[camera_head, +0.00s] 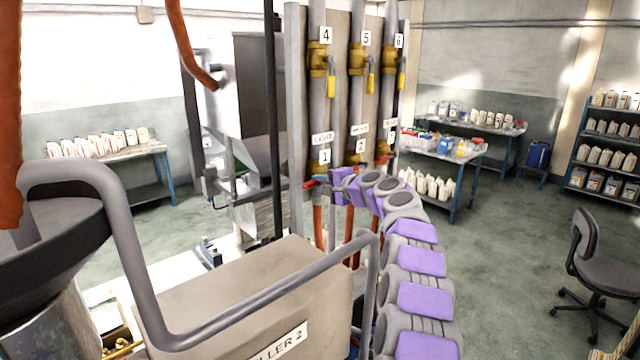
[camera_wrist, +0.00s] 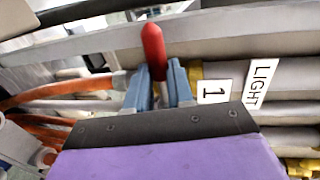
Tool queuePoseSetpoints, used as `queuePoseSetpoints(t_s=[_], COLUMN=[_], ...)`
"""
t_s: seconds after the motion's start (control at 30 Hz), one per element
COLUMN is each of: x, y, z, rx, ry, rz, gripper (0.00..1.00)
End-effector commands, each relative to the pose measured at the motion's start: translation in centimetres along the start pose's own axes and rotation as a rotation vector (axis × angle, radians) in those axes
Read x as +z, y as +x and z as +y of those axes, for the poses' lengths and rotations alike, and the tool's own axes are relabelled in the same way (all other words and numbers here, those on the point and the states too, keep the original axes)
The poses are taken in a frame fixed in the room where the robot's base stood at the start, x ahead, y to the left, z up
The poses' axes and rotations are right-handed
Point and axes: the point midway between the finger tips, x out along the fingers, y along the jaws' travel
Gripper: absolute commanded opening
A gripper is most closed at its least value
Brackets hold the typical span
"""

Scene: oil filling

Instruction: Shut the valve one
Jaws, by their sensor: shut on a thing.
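Valve one is on the left pipe of the upright pipe rack, just under the "1" label (camera_head: 324,157). Its red handle (camera_head: 312,184) pokes out to the left past my gripper and seems to lie across the pipe. In the wrist view the red handle tip (camera_wrist: 153,45) stands out between my two blue-grey fingers. My gripper (camera_wrist: 160,85) is shut on this handle. The "1" plate (camera_wrist: 213,91) and the "LIGHT" plate (camera_wrist: 260,82) are right beside the fingers. The valve body is mostly hidden by my gripper, with some yellow showing.
Valves 4, 5 and 6 with yellow handles (camera_head: 331,86) sit higher on the rack. A beige box (camera_head: 230,290) and a bent grey pipe (camera_head: 130,240) stand in front. Orange hoses (camera_wrist: 60,97) run close to the fingers. Open floor and a chair (camera_head: 590,250) are at right.

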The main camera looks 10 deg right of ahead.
Motion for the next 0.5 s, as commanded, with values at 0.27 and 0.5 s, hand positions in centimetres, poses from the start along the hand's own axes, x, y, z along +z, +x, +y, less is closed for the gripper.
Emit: queuePoseSetpoints(t_s=[0.27,0.5], x=[-0.23,0.12], y=[-0.13,-0.03], z=[0.04,-0.09], rx=[-0.001,0.000], ry=[0.002,-0.001], rz=[0.004,0.002], gripper=[0.33,0.47])
